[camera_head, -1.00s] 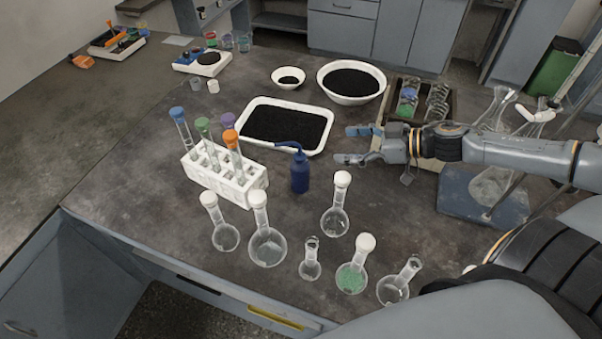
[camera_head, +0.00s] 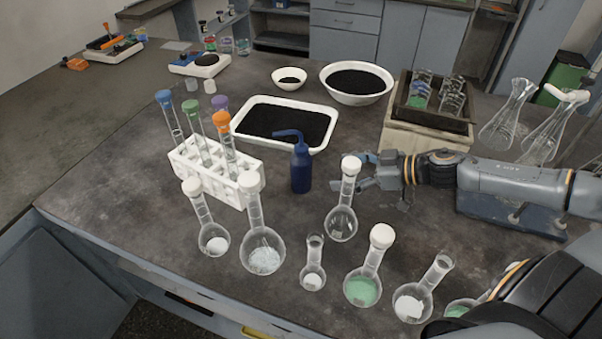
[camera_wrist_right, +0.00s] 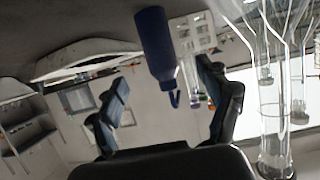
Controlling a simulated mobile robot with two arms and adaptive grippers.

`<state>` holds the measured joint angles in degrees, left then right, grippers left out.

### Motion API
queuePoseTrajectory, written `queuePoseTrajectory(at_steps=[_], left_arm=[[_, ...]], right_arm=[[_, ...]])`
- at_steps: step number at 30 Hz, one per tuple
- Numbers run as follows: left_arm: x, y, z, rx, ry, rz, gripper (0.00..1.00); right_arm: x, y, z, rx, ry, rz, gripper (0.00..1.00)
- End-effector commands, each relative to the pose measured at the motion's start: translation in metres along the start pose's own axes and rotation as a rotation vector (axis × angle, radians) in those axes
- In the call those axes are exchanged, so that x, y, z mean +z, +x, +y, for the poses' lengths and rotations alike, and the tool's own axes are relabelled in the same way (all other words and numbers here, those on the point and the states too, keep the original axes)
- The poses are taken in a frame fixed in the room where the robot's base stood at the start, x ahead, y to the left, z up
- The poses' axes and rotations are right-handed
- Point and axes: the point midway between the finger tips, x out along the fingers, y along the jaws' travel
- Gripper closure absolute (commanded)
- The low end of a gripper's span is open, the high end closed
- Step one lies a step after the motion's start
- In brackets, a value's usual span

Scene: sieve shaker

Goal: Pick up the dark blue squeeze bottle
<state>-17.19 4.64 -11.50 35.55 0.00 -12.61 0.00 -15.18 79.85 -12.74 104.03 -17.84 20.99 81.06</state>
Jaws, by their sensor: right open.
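The dark blue squeeze bottle (camera_head: 301,172) stands upright on the dark table, its bent spout pointing left. It also shows in the right wrist view (camera_wrist_right: 154,45), upside down, ahead of and between the fingers. My right gripper (camera_head: 364,172) is to the right of the bottle, open and empty, with a gap between them. A capped flask's neck partly covers its fingertips in the head view. Both spread fingers show in the wrist view (camera_wrist_right: 164,76). My left gripper is not in view.
A white rack (camera_head: 215,175) with stoppered tubes is left of the bottle. A white tray of black grains (camera_head: 285,102) lies behind it. Several flasks stand in front; a capped one (camera_head: 342,222) is close to my right gripper. A clear glass vessel (camera_wrist_right: 275,120) is near in the wrist view.

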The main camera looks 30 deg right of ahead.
Motion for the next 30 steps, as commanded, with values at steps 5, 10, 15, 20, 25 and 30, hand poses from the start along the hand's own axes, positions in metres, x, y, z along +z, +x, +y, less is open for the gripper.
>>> queuePoseTrajectory(at_steps=[5,10,15,20,25,30], left_arm=[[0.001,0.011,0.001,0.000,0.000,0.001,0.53],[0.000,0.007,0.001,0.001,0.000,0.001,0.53],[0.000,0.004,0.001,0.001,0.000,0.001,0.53],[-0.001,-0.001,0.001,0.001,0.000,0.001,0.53],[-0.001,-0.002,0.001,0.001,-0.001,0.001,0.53],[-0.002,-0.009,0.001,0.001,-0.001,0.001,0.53]], right_arm=[[-0.001,0.015,0.001,0.000,-0.006,0.006,0.22],[-0.003,0.029,0.002,0.004,-0.001,0.006,0.22],[-0.005,0.048,0.001,0.000,-0.003,0.006,0.22],[-0.003,0.065,0.001,0.001,0.000,0.004,0.22],[-0.002,0.074,0.001,0.000,-0.001,0.002,0.22],[-0.007,0.095,0.003,-0.001,-0.001,0.006,0.22]])
